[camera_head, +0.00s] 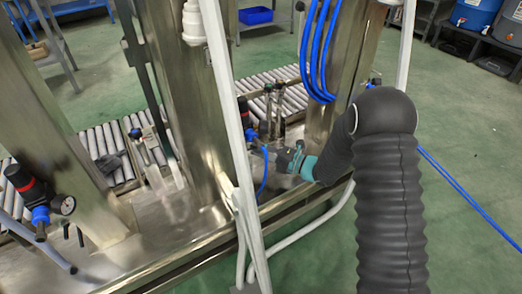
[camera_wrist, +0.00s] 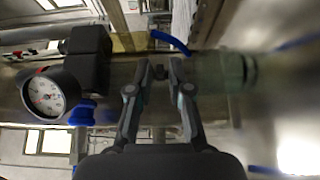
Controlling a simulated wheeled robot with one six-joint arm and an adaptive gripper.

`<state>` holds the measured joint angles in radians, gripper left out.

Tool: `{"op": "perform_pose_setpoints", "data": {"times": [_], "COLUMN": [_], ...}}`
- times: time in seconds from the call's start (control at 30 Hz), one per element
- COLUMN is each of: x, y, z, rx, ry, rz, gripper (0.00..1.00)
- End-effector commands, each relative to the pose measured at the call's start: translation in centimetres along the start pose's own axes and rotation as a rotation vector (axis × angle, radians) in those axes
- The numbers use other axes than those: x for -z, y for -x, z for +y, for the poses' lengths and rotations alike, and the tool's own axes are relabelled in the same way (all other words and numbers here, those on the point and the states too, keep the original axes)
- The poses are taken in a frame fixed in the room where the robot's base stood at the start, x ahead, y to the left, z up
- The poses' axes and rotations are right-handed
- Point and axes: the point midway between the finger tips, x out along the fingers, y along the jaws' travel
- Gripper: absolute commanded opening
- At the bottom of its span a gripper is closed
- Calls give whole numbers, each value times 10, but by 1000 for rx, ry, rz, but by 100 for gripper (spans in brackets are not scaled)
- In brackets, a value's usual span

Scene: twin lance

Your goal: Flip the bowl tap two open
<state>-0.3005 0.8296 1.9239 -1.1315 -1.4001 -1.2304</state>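My gripper (camera_head: 284,157) reaches in low behind the slanted pale post in the head view, close to a blue fitting and two upright metal pieces (camera_head: 274,112). In the wrist view my gripper (camera_wrist: 158,70) has its fingertips apart.
A pressure gauge (camera_wrist: 46,94) and black regulator (camera_wrist: 90,55) sit left of my fingers. A pale post (camera_head: 232,120) stands left of my arm. Blue hoses (camera_head: 318,50) hang above. Another regulator (camera_head: 22,182) stands far left. Roller conveyors (camera_head: 100,140) lie behind.

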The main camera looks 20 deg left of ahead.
Motion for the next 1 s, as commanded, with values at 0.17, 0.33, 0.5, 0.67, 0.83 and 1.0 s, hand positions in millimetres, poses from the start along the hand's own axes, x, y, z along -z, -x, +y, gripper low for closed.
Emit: {"op": "perform_pose_setpoints", "data": {"times": [0.17, 0.33, 0.5, 0.67, 0.83, 1.0], "x": [0, 0, -1, -6, -9, -10], "y": [0, 0, -1, -3, -7, -8], "z": [0, 0, -2, -4, -3, -1], "rx": [0, 0, -3, -7, -7, -1], "ry": [0, 0, 0, 5, 4, 0], "rz": [0, 0, 19, 111, 216, 262], "gripper": [9, 0, 0, 0, 0, 0]}}
